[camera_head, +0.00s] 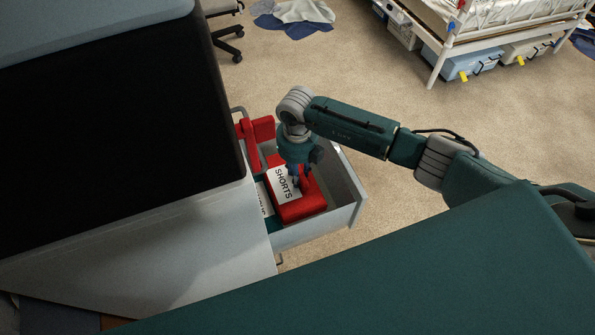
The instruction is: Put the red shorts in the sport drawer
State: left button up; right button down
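An open grey drawer (353,212) juts out from a pale cabinet (215,245). In it lies a red folded cloth (306,208), with a white card (285,185) reading "SHORTS" against it. My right gripper (303,180) points down into the drawer, right at the red cloth beside the card. Its fingertips are small and partly hidden, so I cannot tell whether they are shut on the cloth. My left gripper is out of view. No sport label can be read.
Another red item (251,134) sits at the drawer's back left, and a second white card (264,199) is partly hidden. Clothes (298,14) lie on the far floor. A bed with bins (462,60) beneath stands at upper right. Carpet between is clear.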

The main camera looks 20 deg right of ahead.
jog(key=c, duration=1.3)
grip_release()
notch_tip(320, 180, up, 12)
jog(key=shift+d, duration=0.1)
